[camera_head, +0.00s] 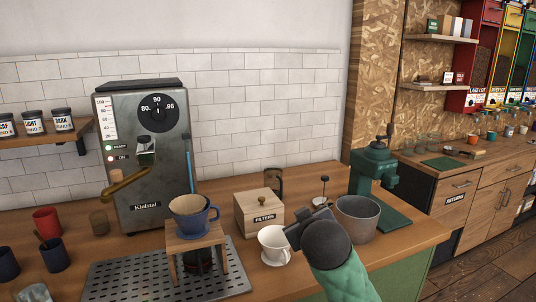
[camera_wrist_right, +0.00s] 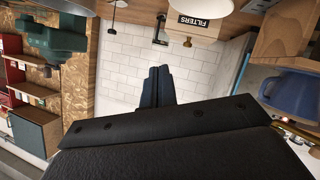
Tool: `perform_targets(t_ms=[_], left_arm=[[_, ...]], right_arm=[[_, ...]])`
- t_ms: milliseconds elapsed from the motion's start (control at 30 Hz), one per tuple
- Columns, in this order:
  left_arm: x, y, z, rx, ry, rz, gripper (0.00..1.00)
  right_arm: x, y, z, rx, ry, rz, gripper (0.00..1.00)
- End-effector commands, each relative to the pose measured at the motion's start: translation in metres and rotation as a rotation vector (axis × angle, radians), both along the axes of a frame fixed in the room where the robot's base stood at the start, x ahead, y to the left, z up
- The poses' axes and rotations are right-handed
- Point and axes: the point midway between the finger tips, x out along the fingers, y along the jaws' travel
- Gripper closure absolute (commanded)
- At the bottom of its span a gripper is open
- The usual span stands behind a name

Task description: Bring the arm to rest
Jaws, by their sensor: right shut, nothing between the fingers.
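My right arm comes in from the bottom in the head view, with a green sleeve and a dark round wrist. My right gripper (camera_head: 297,232) is over the counter, just right of the white cup (camera_head: 271,247) in the picture; I cannot tell whether they touch. In the right wrist view its dark fingers (camera_wrist_right: 157,88) are together with nothing between them. The white cup shows in part at the top of that view (camera_wrist_right: 207,6). My left gripper is not in view.
A wooden filters box (camera_head: 259,214), grey bin (camera_head: 358,218) and green grinder (camera_head: 375,165) stand around the gripper. Left are a blue dripper (camera_head: 188,222) on a wooden stand (camera_head: 196,240), a metal water machine (camera_head: 145,190) and several cups. The front right counter is bare.

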Motion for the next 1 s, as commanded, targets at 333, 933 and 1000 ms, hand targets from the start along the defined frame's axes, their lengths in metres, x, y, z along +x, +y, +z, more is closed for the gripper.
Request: perform_targets(t_ms=[333, 933, 1000], left_arm=[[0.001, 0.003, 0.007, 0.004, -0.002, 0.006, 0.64], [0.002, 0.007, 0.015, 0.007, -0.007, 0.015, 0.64], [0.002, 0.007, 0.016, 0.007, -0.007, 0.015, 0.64]], right_arm=[[-0.055, -0.017, -0.111, 0.116, 0.266, 0.003, 1.00], [-0.180, -0.050, -0.273, 0.238, 0.615, -0.096, 1.00], [-0.198, -0.053, -0.291, 0.244, 0.659, -0.110, 1.00]])
